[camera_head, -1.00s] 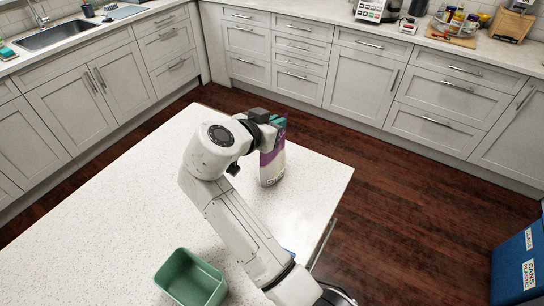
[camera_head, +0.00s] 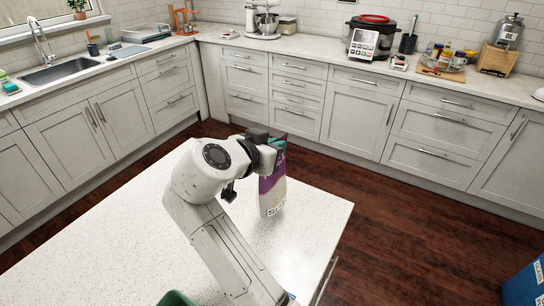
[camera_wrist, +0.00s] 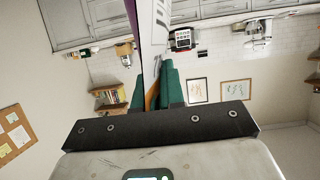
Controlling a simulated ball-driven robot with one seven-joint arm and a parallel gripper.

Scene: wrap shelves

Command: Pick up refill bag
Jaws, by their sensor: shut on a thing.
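The refill bag (camera_head: 272,192) is a tall upright pouch, purple and white with dark lettering. It is at the far part of the white speckled island top (camera_head: 310,215). My gripper (camera_head: 277,150) is shut on the bag's upper end, and my arm partly hides the bag. In the wrist view, the teal fingers (camera_wrist: 153,88) pinch the bag (camera_wrist: 153,25), which shows as a narrow edge-on strip. I cannot tell for sure whether the bag's bottom touches the island top or hangs just above it.
A green bin (camera_head: 176,298) is at the island's near side, mostly cut off. Grey-white cabinets (camera_head: 290,95) and a back counter with appliances line the walls. A blue box (camera_head: 524,285) stands at the lower right. The island top around the bag is clear.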

